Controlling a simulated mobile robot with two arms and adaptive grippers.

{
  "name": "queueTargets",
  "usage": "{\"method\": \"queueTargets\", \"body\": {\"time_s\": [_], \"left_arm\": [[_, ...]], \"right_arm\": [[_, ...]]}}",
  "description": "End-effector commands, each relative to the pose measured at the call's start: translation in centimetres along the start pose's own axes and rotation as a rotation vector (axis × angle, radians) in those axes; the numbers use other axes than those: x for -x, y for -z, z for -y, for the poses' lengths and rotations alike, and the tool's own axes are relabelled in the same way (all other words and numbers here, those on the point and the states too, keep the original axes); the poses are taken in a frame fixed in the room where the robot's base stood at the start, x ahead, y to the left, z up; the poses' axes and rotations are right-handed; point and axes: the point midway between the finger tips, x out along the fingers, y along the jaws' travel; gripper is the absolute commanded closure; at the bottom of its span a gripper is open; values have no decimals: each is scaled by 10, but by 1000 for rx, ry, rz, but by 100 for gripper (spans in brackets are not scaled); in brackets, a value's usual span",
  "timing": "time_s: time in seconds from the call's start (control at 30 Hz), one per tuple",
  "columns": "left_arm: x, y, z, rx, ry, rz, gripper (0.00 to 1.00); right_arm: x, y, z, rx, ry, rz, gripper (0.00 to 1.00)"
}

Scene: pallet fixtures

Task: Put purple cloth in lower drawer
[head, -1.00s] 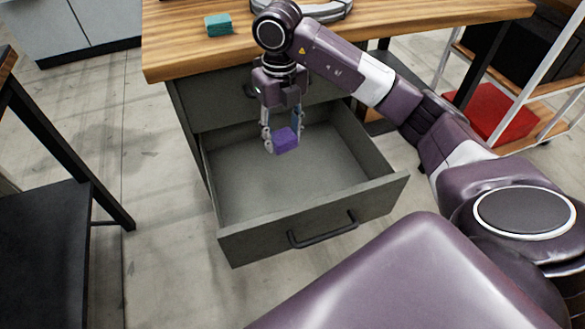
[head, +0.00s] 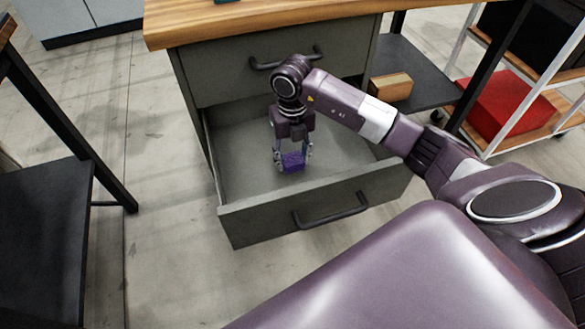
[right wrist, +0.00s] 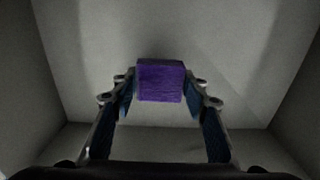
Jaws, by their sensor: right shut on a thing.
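The purple cloth (head: 293,162) is a small folded block. My right gripper (head: 293,160) is shut on it, inside the open lower drawer (head: 252,222). In the right wrist view the cloth (right wrist: 160,81) sits between the two fingertips, with the grey drawer floor (right wrist: 240,105) beyond it. I cannot tell whether the cloth touches the floor. The drawer is grey, pulled well out, and otherwise looks empty. My left gripper is not in view.
The upper drawer (head: 235,75) is shut under the wooden tabletop (head: 300,14). A dark table (head: 50,230) stands at the left. A cart with a red box (head: 503,103) and a shelf with a wooden block (head: 391,86) are at the right.

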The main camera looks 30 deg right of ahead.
Motion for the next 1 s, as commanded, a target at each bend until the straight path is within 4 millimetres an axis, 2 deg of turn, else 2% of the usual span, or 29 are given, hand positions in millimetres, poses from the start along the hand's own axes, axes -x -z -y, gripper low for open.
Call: {"method": "queueTargets", "body": {"time_s": [0.13,0.3,0.7,0.73,0.87,1.0], "left_arm": [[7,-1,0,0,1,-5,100],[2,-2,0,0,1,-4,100],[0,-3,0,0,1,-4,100],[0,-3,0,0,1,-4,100],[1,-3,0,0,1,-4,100],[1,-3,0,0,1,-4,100]], "right_arm": [[-16,1,0,-1,1,-3,82],[-41,1,0,-1,1,-2,82],[-46,0,1,0,1,0,82],[-46,0,1,0,1,0,57],[-45,0,0,0,1,0,42],[-45,0,0,0,1,0,41]]}}
